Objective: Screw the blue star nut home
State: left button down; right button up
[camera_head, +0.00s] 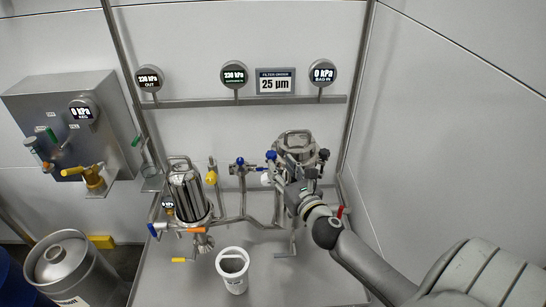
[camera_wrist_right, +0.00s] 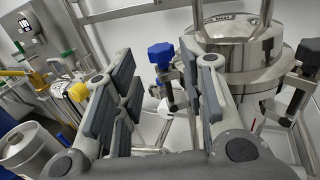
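The blue star nut (camera_head: 271,155) sits at the left side of the round steel filter housing (camera_head: 297,145) in the head view. In the right wrist view the nut (camera_wrist_right: 161,55) stands upright on a steel clamp, beside the housing lid (camera_wrist_right: 237,42). My right gripper (camera_head: 279,173) is beside the housing in the head view. In the right wrist view its padded fingers (camera_wrist_right: 165,95) are spread wide with nothing between them. The nut shows beyond the fingers, near the right one. Whether they touch it cannot be told. My left gripper is in neither view.
A steel pipe rack with a blue-knobbed valve (camera_head: 240,162) runs left of the housing. An open filter basket unit (camera_head: 188,195) stands further left. A white bucket (camera_head: 232,270) is in front. A dark knob (camera_head: 324,154) is on the housing's right. A red handle (camera_head: 340,211) is near my arm.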

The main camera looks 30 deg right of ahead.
aim_at(273, 157)
jog(key=shift+w+d+b, duration=0.2)
jog(key=shift+w, duration=0.8)
jog(key=shift+w+d+b, duration=0.15)
jog(key=shift+w, duration=0.85)
jog(key=shift+w+d+b, duration=0.2)
jog(key=shift+w, duration=0.8)
jog(key=c, duration=0.7)
jog(key=shift+c, duration=0.2)
jog(key=shift+a+h, duration=0.1)
jog(key=shift+h, duration=0.2)
